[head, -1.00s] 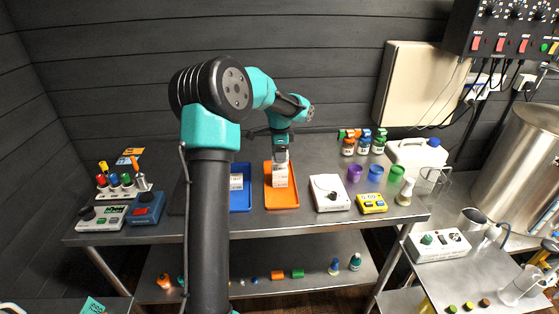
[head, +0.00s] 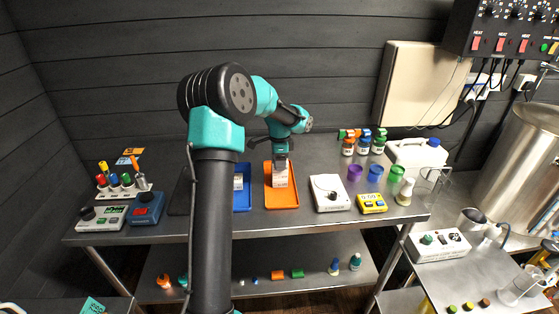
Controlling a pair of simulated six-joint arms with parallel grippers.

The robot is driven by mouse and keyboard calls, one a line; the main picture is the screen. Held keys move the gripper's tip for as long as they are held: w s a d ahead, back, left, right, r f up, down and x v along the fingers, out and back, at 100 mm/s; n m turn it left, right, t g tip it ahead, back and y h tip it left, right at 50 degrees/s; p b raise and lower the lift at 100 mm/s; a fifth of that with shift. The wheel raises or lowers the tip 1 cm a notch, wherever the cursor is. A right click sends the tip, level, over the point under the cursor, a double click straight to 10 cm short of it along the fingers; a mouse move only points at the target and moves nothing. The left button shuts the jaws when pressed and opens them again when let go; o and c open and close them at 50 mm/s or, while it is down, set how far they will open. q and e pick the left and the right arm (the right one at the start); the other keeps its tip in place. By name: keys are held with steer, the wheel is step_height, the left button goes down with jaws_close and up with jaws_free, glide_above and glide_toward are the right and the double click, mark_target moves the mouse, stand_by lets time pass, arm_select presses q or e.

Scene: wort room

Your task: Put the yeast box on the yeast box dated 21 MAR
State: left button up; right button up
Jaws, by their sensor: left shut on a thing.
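My left gripper (head: 281,155) points down over the orange tray (head: 283,202), shut on a white yeast box (head: 281,175). The box is upright, with small print on its front that is too small to read. I cannot tell whether it rests on something in the tray or hangs just above it. I cannot read a date on either box. My right gripper is not in view.
Right of the orange tray are a white device (head: 329,195), a yellow timer (head: 372,203) and coloured cups (head: 375,173). Small bottles (head: 363,145) and a white jug (head: 417,158) stand behind. A tube rack (head: 121,188) is at the left. My arm crosses the table's front.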

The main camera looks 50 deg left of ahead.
arm_select(q)
steer(key=o, duration=0.9)
steer(key=shift+o, duration=0.2)
step_height(320, 180, up, 12)
steer(key=shift+r, duration=0.15)
